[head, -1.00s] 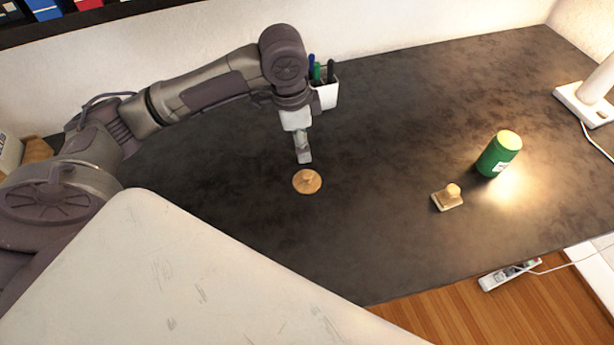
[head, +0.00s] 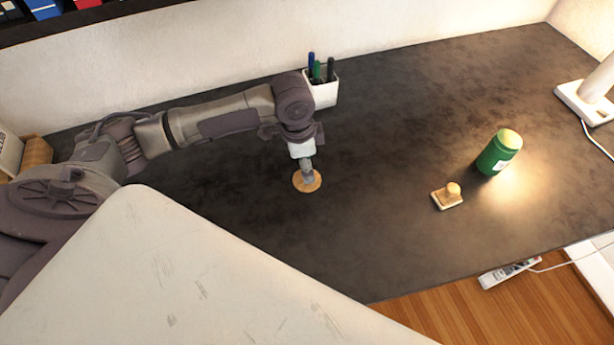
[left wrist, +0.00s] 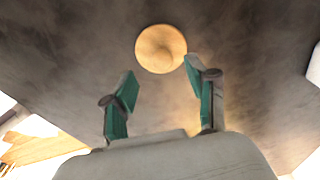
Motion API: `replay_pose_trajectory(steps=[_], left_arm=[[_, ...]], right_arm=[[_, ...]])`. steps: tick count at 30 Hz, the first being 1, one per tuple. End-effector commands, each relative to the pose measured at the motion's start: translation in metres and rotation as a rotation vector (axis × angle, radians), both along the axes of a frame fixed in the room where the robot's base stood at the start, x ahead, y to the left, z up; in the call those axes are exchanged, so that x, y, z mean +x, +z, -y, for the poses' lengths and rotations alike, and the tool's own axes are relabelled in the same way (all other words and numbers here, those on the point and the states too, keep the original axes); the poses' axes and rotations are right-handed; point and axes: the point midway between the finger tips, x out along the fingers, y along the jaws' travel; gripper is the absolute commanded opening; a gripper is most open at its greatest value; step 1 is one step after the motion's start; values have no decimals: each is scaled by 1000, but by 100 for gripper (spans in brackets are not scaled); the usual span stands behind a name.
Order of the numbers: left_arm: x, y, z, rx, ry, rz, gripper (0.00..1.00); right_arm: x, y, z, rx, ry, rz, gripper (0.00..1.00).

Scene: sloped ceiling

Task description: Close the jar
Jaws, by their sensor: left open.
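A round wooden lid (head: 313,187) with a small knob lies flat on the dark desk. In the left wrist view the lid (left wrist: 150,55) is just beyond the fingertips. My left gripper (head: 308,174) points down over the lid and hides part of it in the head view. In the left wrist view its two fingers (left wrist: 161,72) are apart, with nothing between them. I cannot tell if they touch the lid. My right gripper is not in view.
A small block with a knob (head: 447,197) lies left of the green cylinder. A white pen holder (head: 322,92) stands behind my left arm. A white lamp base (head: 586,103) is at the far right. The desk between lid and block is clear.

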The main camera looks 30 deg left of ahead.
Motion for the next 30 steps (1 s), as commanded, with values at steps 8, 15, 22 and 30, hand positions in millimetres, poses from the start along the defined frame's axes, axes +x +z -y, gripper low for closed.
replay_pose_trajectory(steps=[8,15,22,30], left_arm=[[3,-39,0,0,-1,-3,57],[4,-43,0,0,-1,0,57],[4,-43,0,0,-1,0,47],[4,-43,0,1,-1,-1,3]], right_arm=[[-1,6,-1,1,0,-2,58],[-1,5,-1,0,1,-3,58],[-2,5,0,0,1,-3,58],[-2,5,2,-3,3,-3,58]])
